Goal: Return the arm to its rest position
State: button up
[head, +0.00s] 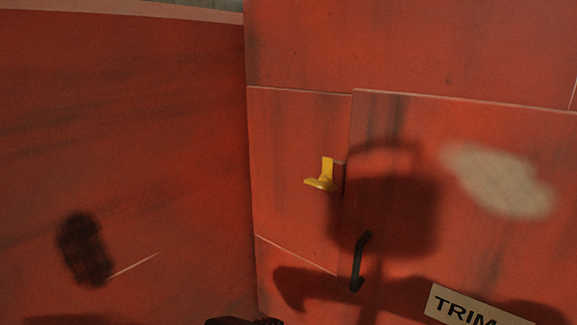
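In the head view, only a dark sliver shows at the bottom edge, left of centre; I cannot tell which part of my arm it may be. No gripper fingers are visible, so neither my gripper's opening nor anything held in it can be seen. The rest of the arm is out of the picture. A dark shadow falls across the red panel on the right.
Red walls meet at a corner left of centre. A yellow latch (323,178) and a dark handle (361,262) stick out from the right wall. A pale label (472,309) reading "TRIM" sits low right. A pale patch (499,180) marks the panel.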

jog(key=s+d+f+m+g+y+b, duration=0.2)
jog(key=s+d+f+m+y+b, duration=0.15)
jog(key=d+f+m+b, duration=0.6)
jog(key=s+d+f+m+g+y+b, duration=0.2)
jog(key=s+d+f+b, duration=0.3)
jog(key=f, duration=1)
jog(key=d+f+m+t+b, duration=0.1)
jog(key=d+m+b, duration=0.2)
jog(key=d, duration=0.4)
jog(key=shift+w+d+f+h, duration=0.25)
jog(key=shift+w+d+h, duration=0.1)
jog(key=shift+w+h, duration=0.1)
jog(key=shift+o, duration=0.3)
